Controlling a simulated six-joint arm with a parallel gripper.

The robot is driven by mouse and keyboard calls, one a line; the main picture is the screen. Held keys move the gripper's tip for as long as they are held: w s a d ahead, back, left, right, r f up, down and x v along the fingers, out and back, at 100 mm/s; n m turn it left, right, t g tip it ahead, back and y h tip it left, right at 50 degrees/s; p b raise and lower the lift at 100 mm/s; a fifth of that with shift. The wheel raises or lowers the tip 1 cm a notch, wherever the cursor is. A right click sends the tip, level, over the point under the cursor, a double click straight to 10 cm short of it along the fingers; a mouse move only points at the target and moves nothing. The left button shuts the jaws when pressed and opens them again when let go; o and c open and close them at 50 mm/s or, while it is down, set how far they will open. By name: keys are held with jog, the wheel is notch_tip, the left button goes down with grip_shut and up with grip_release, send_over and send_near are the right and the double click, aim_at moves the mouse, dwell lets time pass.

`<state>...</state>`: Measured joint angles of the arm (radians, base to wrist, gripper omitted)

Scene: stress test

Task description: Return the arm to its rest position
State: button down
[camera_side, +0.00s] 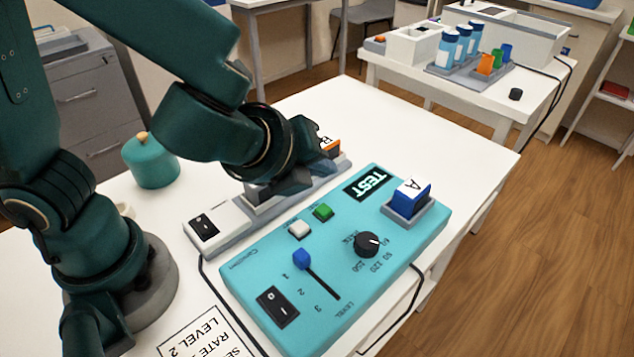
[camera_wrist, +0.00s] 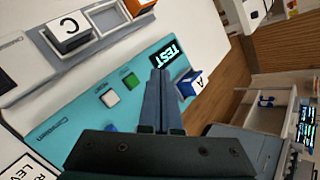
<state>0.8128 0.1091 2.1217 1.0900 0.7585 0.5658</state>
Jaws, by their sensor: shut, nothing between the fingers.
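My arm, teal and dark, reaches from the left over the table in the side view. My gripper (camera_side: 285,185) hangs low over the grey-and-white rack, its fingertips partly hidden there. In the wrist view my gripper (camera_wrist: 160,76) has its two fingers together with nothing between them. They appear over the teal test panel (camera_wrist: 92,75), with its lit TEST display beyond. The panel also shows in the side view (camera_side: 335,285).
A blue block marked A (camera_side: 411,196) sits in the panel's socket. An orange block (camera_side: 330,146) is in the rack (camera_side: 235,216), and a block marked C (camera_wrist: 68,33) shows in the wrist view. A teal jar (camera_side: 152,163) stands near my arm. The table's back is clear.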

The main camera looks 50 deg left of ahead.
jog(key=s+a+r+n+g+y, duration=0.1)
jog(key=s+a+r+n, duration=0.1)
jog(key=a+n, duration=0.4)
jog(key=s+a+r+n+g+y, duration=0.1)
jog(key=s+a+r+n, duration=0.15)
jog(key=a+n, duration=0.3)
jog(key=s+d+n+g+h, duration=0.1)
jog(key=s+d+n+h, duration=0.2)
jog(key=n, duration=1)
jog(key=s+f+h, duration=0.1)
jog(key=s, duration=0.2)
jog(key=shift+s+d, duration=0.2)
jog(key=shift+s, duration=0.15)
